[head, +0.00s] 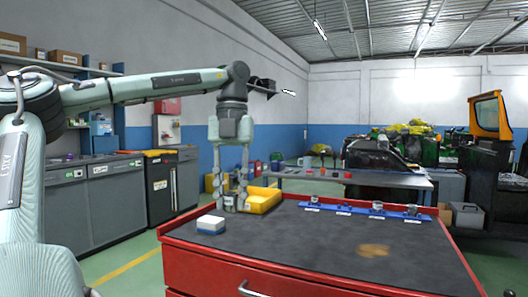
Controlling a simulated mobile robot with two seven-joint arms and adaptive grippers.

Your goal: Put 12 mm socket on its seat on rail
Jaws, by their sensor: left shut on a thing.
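My left gripper (231,202) points down over the far left part of the red cabinet's dark top, beside the yellow bin. It is shut on a small grey metal piece, which looks like a socket and is mostly hidden by the fingers. I cannot read its size. The blue rail (358,210) lies along the far right of the top, well to the right of the gripper. Metal sockets stand on it: one near its left end (315,200), one right of its middle (377,207) and one near its right end (411,211). My right gripper is out of view.
The yellow bin (265,202) stands right of the gripper. A white and blue box (210,224) sits in front of it. The red cabinet (230,268) has a raised red rim. A brownish stain (374,251) marks the otherwise clear middle. A workbench (380,179) stands behind.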

